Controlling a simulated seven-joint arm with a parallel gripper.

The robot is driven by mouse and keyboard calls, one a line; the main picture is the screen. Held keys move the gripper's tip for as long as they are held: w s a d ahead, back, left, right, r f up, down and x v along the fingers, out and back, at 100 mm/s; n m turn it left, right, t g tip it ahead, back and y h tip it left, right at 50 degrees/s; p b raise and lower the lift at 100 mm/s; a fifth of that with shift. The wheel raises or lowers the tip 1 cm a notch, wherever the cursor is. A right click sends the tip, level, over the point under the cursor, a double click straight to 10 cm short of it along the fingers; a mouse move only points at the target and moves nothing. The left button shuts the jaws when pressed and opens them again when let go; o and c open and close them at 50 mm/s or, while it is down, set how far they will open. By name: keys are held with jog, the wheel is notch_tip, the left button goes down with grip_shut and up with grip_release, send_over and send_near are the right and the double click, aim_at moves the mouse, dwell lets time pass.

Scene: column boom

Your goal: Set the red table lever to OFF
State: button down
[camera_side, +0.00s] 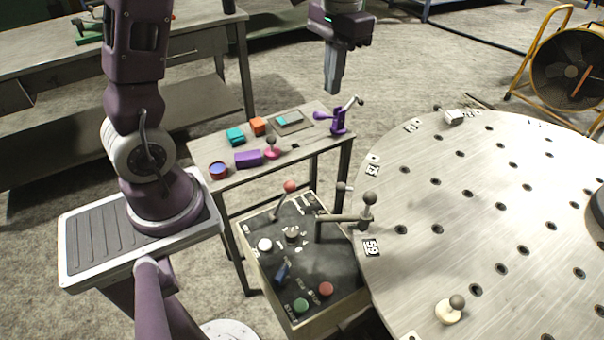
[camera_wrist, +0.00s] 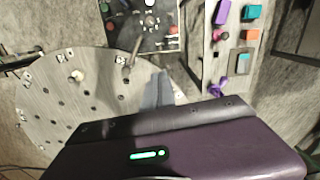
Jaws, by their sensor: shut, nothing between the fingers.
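A small lever with a pinkish-red base and a dark red knob (camera_side: 271,149) stands on the small metal table (camera_side: 210,170), right of a purple block. It also shows as a small reddish shape in the wrist view (camera_wrist: 218,35). Its OFF marking is too small to make out. My gripper (camera_side: 332,90) is shut and empty, pointing down, high above the table's right end and apart from the lever. In the wrist view my gripper (camera_wrist: 158,80) shows as grey fingers. Another lever with a red ball knob (camera_side: 290,186) stands on the control box.
A control box (camera_side: 270,232) and a round perforated table (camera_side: 480,190) stand close by.

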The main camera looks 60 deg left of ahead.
jog(key=w+a+f+g, duration=0.2)
jog(key=a+f, duration=0.2)
jog(key=f, duration=0.7)
jog(key=w+a+f+g, duration=0.2)
jog(key=w+a+f, duration=0.1)
jog(key=f, duration=0.7)
jog(key=shift+w+a+f+n+g+h, duration=0.3)
jog(key=shift+a+f+n+h, duration=0.1)
jog(key=shift+a, duration=0.2)
jog(key=s+d+f, duration=0.1)
jog(key=s+f, duration=0.7)
jog(key=shift+d, duration=0.15)
